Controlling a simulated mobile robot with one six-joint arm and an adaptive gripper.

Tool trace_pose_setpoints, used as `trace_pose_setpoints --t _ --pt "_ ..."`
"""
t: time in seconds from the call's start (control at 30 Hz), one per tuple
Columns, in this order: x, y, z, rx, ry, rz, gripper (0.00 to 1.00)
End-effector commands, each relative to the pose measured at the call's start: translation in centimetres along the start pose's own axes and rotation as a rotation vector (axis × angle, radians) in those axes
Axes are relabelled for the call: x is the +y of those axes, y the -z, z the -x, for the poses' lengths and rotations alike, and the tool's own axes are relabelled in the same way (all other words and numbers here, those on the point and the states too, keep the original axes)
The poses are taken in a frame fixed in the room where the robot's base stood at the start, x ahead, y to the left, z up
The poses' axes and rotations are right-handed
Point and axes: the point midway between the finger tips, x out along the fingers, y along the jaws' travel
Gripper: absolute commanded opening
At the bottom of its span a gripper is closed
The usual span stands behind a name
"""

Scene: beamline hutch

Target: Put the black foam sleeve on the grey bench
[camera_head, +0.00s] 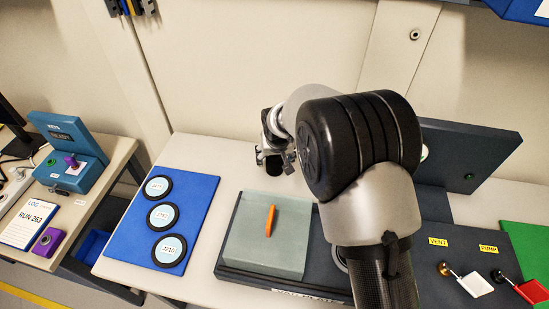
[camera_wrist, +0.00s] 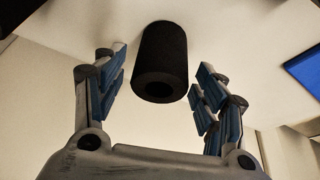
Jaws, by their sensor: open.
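The black foam sleeve (camera_wrist: 163,48) is a dark hollow cylinder in the wrist view, its open end facing me. It lies between the fingertips of my gripper (camera_wrist: 162,62), with a visible gap on each side. In the head view my gripper (camera_head: 276,140) is over the back of the pale grey bench (camera_head: 212,160), partly hidden by my arm. A dark shape at its fingers looks like the sleeve (camera_head: 273,165). I cannot tell whether the sleeve touches the bench.
A blue mat (camera_head: 140,238) with several round labelled discs is on the left of the bench. A grey-green block (camera_head: 250,250) bears an orange piece (camera_head: 271,221). A dark open lid (camera_head: 475,150) stands at right. A side table (camera_head: 118,155) with a teal box is farther left.

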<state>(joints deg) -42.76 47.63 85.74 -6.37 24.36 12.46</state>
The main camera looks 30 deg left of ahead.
Motion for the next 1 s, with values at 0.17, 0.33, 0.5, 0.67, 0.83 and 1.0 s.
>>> trace_pose_setpoints --t 0.17,0.33,0.5,0.67,0.83,1.0 --pt "0.0 0.2 4.4 0.002 0.0 0.0 0.65" --pt "0.0 0.1 7.0 0.001 0.0 0.0 0.65" --pt "0.0 0.0 8.1 0.0 0.0 0.0 0.65" --pt "0.0 -0.1 8.1 -0.001 0.0 0.0 0.65" --pt "0.8 0.1 9.1 0.003 -0.005 -0.01 0.65" --pt "6.0 -0.7 15.0 0.01 -0.036 -0.078 0.65"
